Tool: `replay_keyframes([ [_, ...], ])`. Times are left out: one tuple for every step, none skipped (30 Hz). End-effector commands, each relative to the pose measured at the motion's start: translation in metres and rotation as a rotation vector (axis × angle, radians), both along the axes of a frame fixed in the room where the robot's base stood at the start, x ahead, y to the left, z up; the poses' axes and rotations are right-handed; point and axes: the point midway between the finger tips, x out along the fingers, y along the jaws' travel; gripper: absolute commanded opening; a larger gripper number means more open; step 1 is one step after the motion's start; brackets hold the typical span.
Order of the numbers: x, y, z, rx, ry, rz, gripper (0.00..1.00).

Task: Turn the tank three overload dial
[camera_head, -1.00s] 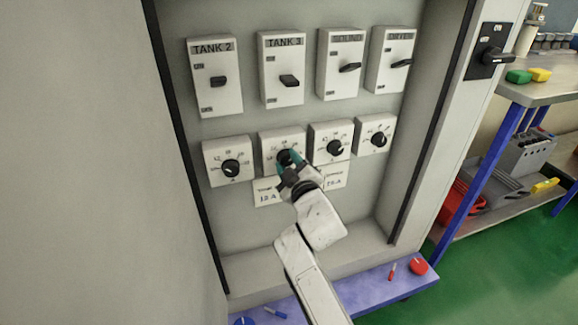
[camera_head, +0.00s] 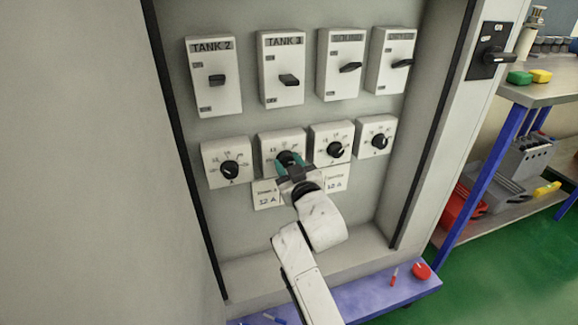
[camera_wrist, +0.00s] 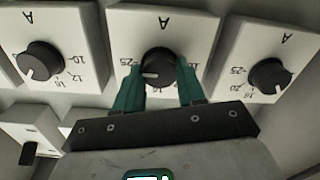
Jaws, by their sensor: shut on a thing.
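The tank three overload dial is a round black knob (camera_head: 287,157) on a white box, in the lower row below the TANK 3 switch (camera_head: 282,70). My gripper (camera_head: 289,167) reaches it from below and hides part of its scale. In the wrist view, where the lettering is upside down, the black knob (camera_wrist: 158,66) sits between the two teal fingers (camera_wrist: 159,80), one on each side. The gripper is shut on the knob. A pale mark shows on the knob's left side there, but the value it points to cannot be read.
Neighbouring dials stand close by: the left dial (camera_head: 229,170), the one to the right (camera_head: 336,149) and the far right one (camera_head: 380,141). Label cards (camera_head: 267,195) hang below. The cabinet's side edge (camera_head: 185,155) bounds the left. A purple ledge (camera_head: 375,290) lies below.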

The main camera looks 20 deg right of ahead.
Motion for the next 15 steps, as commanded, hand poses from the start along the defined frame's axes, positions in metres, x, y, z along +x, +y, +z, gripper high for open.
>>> replay_keyframes([
  [-0.0003, 0.0003, -0.0023, 0.002, 0.004, 0.001, 0.09],
  [-0.0003, 0.0003, -0.0023, 0.002, 0.005, 0.001, 0.09],
  [-0.0003, 0.0003, -0.0024, 0.002, 0.005, 0.001, 0.09],
  [-0.0003, 0.0003, -0.0024, 0.002, 0.005, 0.001, 0.09],
  [-0.0003, 0.0003, -0.0024, 0.001, 0.005, 0.001, 0.09],
  [-0.0003, 0.0003, -0.0024, 0.001, 0.005, 0.001, 0.09],
  [-0.0003, 0.0003, -0.0024, 0.001, 0.005, 0.001, 0.09],
  [-0.0003, 0.0003, -0.0025, 0.001, 0.005, 0.001, 0.09],
  [-0.0003, 0.0003, -0.0025, 0.0, 0.005, 0.0, 0.09],
  [-0.0003, 0.0003, -0.0025, 0.0, 0.005, 0.001, 0.41],
  [-0.0003, 0.0003, -0.0025, 0.0, 0.005, 0.0, 0.44],
  [-0.0003, 0.0003, -0.0023, 0.0, 0.004, 0.0, 0.48],
  [-0.0003, 0.0003, -0.002, 0.0, 0.004, 0.0, 0.5],
  [-0.0003, 0.0002, -0.0019, 0.0, 0.004, 0.0, 0.53],
  [-0.0003, 0.0002, -0.0017, 0.0, 0.003, 0.0, 0.57],
])
